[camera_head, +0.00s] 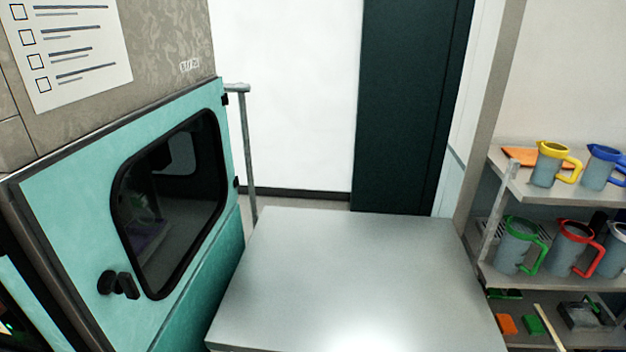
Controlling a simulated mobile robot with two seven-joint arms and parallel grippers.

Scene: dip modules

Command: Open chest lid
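A flat, pale silver metal surface (350,275) lies low in the middle of the head view, between the teal cabinet and the shelves. It looks like the closed top of a chest, but its front and sides are hidden, so I cannot tell for certain. No handle shows on it, and nothing lies on it. Bright light reflects near its front edge. Neither of my grippers is in view.
A teal cabinet door (85,215) with a dark window (172,205) and black handle (118,284) stands at left. Shelves at right hold several jugs, including a yellow-rimmed jug (551,165) and a green-handled jug (517,246). A dark door panel (405,100) is behind.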

